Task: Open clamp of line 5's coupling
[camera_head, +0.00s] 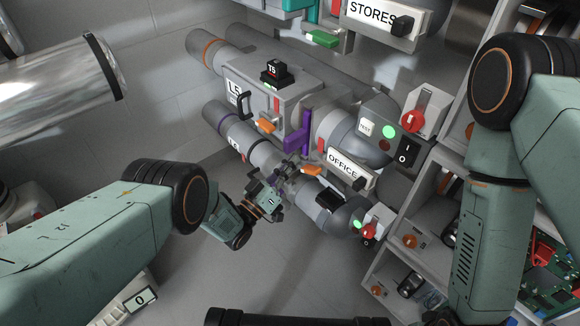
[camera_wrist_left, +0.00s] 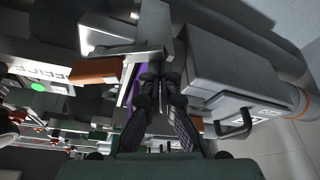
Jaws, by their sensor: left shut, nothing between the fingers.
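Two grey pipe lines run side by side, the upper with a boxy housing (camera_head: 262,82) and the lower a slimmer tube (camera_head: 222,120). A purple lever (camera_head: 297,138) stands out on the upper line's coupling. My left gripper (camera_head: 287,170) is at the lower line's coupling, close to an orange tab (camera_head: 312,170); whether it touches is unclear. In the left wrist view the fingers (camera_wrist_left: 160,85) are shut and empty, in front of a purple part (camera_wrist_left: 132,88). The gripper hides part of the coupling.
An OFFICE sign (camera_head: 350,168), a switch box (camera_head: 392,135) with a red knob (camera_head: 418,108) and a smaller red knob (camera_head: 372,230) are to the right. Shelves with parts (camera_head: 410,240) stand at lower right. My right arm is at the right edge. Floor below the lines is clear.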

